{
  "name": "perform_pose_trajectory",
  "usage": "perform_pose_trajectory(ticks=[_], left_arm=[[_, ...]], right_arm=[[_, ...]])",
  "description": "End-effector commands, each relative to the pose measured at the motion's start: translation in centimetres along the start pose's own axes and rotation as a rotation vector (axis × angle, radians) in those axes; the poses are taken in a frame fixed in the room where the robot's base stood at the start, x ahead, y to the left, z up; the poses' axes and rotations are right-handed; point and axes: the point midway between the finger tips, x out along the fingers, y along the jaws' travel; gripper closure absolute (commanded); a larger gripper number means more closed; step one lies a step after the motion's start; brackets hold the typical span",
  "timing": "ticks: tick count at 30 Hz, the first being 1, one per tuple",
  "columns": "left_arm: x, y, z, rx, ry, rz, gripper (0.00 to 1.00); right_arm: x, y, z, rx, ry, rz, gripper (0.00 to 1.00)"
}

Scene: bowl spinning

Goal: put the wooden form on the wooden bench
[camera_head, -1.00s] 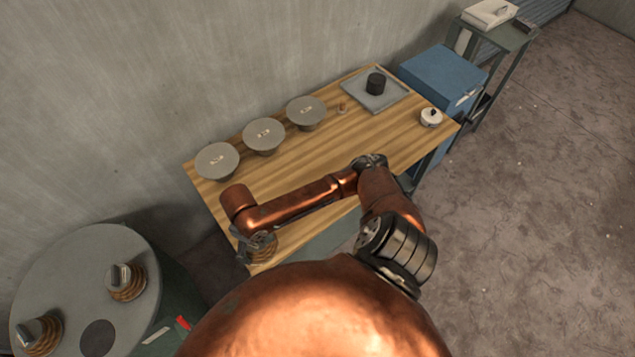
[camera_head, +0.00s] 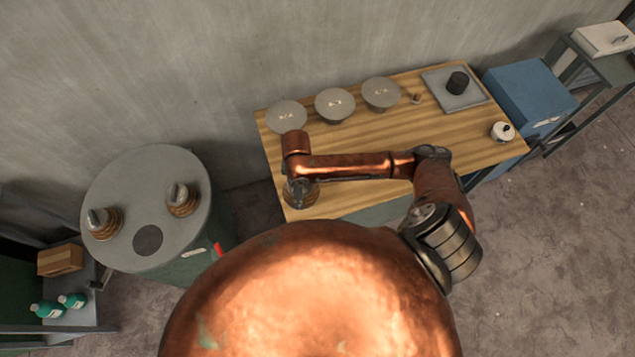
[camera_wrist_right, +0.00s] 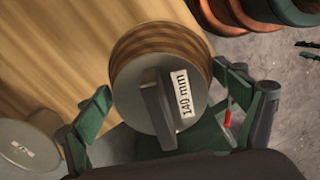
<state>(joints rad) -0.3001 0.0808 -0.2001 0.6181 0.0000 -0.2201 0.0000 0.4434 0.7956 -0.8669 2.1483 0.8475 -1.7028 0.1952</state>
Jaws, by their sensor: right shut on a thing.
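The wooden form (camera_wrist_right: 160,90) is a short round block with banded wood sides, a grey top, a dark bar handle and a "140 mm" label. My right gripper (camera_wrist_right: 168,100) is shut on it, with a green finger on either side. In the head view the form (camera_head: 303,196) is partly hidden below my right gripper (camera_head: 299,190), at the front left corner of the wooden bench (camera_head: 365,165). I cannot tell whether its underside touches the bench top. My left gripper is not in view.
Three grey discs (camera_head: 335,104) line the bench's back. A grey tray (camera_head: 470,98) with a black cylinder and a small white pot (camera_head: 502,131) are at its right. A round grey table (camera_head: 125,185) at left bears two similar forms (camera_head: 181,199) and a dark circle. A blue cabinet (camera_head: 530,92) stands right.

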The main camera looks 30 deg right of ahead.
Motion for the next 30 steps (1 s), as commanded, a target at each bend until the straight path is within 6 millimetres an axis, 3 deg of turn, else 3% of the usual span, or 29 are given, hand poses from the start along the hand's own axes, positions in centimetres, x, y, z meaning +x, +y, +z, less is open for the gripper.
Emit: perform_pose_trajectory(ticks=[3, 12, 19, 25, 30], left_arm=[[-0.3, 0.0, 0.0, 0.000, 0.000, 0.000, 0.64], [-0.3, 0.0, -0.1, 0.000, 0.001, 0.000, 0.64], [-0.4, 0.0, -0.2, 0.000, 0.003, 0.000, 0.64], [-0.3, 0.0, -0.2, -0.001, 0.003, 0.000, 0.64], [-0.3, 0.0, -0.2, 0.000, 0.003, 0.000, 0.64]], right_arm=[[1.0, 2.4, 1.6, 0.006, -0.001, 0.003, 0.57], [5.4, 5.3, 3.3, 0.002, 0.002, 0.002, 0.57], [6.8, 6.2, 3.9, 0.002, 0.002, 0.002, 0.57], [9.4, 6.3, 4.1, 0.002, 0.001, 0.000, 0.57], [10.0, 6.4, 4.0, 0.000, 0.003, 0.003, 0.57]])
